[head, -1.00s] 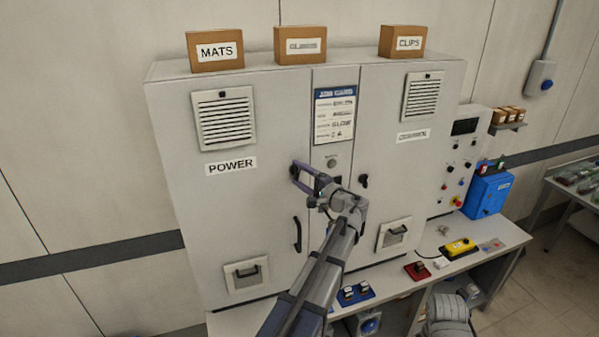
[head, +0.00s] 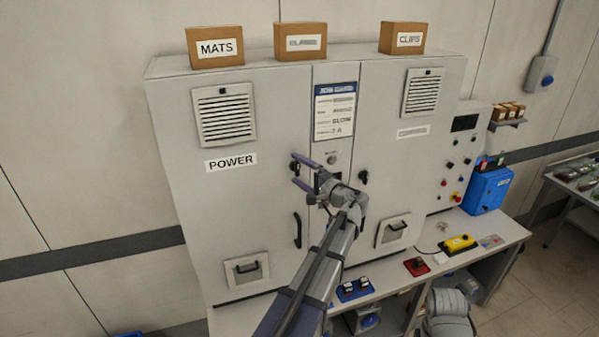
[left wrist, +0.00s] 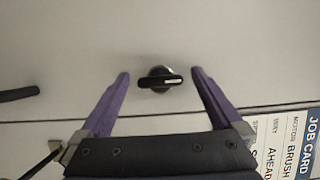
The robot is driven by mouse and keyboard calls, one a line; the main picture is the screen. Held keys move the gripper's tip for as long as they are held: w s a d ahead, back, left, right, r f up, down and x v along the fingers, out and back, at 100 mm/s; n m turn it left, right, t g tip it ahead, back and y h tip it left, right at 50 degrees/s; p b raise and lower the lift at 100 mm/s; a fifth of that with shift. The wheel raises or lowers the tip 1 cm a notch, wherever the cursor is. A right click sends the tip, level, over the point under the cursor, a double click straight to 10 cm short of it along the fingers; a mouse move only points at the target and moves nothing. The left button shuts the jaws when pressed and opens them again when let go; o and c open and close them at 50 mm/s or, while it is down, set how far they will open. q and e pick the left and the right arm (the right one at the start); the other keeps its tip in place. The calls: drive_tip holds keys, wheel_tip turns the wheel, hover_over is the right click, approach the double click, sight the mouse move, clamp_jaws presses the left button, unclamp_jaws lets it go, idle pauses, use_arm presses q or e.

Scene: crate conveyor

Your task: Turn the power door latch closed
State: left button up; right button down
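In the left wrist view the latch (left wrist: 160,78) sits between my fingertips, with clear gaps on both sides. Its wing lies sideways in that view, its pale mark pointing right, away from the door handle (left wrist: 18,94). My left gripper (head: 299,171) is open in front of the door; its purple fingers (left wrist: 160,82) show either side of the latch, not touching it. My right gripper is not in view.
The POWER door's black handle (head: 297,232) is below the latch. A similar black latch (head: 363,177) is on the right door, and a job card (head: 335,111) hangs between the doors. A bench (head: 400,280) with small coloured items runs below. Boxes (head: 300,42) stand on top.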

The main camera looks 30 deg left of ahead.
use_arm(q)
drive_tip(key=v, duration=0.7)
drive_tip(key=shift+d, duration=0.35)
drive_tip(key=shift+s, duration=0.1)
drive_tip(key=s+d+f+g+h+b, duration=0.1)
drive_tip(key=s+d+f+h+b, duration=0.25)
drive_tip(key=f, duration=0.45)
drive_tip(key=s+d+f+g+h+b, duration=0.1)
drive_tip(key=s+d+f+h+b, duration=0.25)
drive_tip(key=f, duration=0.55)
drive_tip(key=s+d+f+g+h+b, duration=0.1)
drive_tip(key=s+d+f+h+b, duration=0.2)
drive_tip(key=d+f, duration=0.4)
drive_tip(key=s+d+f+g+h+b, duration=0.2)
drive_tip(key=s+d+f+h+b, duration=0.4)
drive_tip(key=s+d+f, duration=0.8)
drive_tip(key=shift+s+d+f+g+b, duration=0.4)
drive_tip(key=shift+s+d+b, duration=0.15)
drive_tip(key=shift+d, duration=0.25)
